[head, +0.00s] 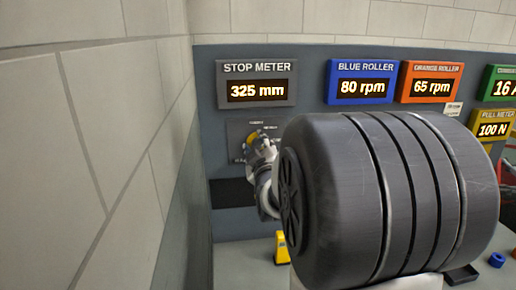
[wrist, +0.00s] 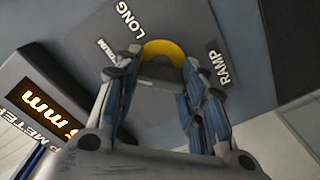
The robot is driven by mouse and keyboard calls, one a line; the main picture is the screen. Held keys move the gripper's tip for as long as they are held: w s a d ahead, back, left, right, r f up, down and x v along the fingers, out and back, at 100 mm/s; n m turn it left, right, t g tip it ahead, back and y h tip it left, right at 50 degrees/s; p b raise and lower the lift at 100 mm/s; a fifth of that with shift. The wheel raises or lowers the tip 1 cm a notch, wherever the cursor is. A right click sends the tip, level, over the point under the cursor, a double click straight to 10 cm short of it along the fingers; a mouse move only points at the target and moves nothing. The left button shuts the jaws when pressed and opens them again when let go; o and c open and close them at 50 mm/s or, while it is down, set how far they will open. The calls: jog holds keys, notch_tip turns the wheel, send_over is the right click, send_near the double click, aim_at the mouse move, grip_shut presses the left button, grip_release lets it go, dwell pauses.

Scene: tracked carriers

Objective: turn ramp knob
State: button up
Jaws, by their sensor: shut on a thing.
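The knob (head: 253,136) shows as a bit of yellow on a grey plate below the stop meter display in the head view. In the wrist view the knob (wrist: 163,48) has a yellow rounded rim and a dark grip part, partly hidden between my fingers. The plate around it carries the labels LONG and RAMP (wrist: 219,66), plus a smaller unreadable one. My gripper (wrist: 160,76) is shut on the knob, one finger on each side. In the head view my gripper (head: 262,152) is at the plate, largely covering it. Which label the knob points to cannot be told.
The stop meter (head: 257,83) reads 325 mm, just above the knob plate. Blue roller (head: 362,82) and orange roller (head: 431,82) displays stand to its right. A tiled wall (head: 90,140) is close on the left. A small yellow object (head: 282,248) stands below.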

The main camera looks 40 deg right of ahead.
jog(key=shift+r, duration=0.1)
jog(key=o, duration=1.1)
jog(key=shift+c, duration=0.2)
jog(key=v, duration=0.7)
jog(key=shift+s, duration=0.2)
jog(key=shift+a, duration=0.1)
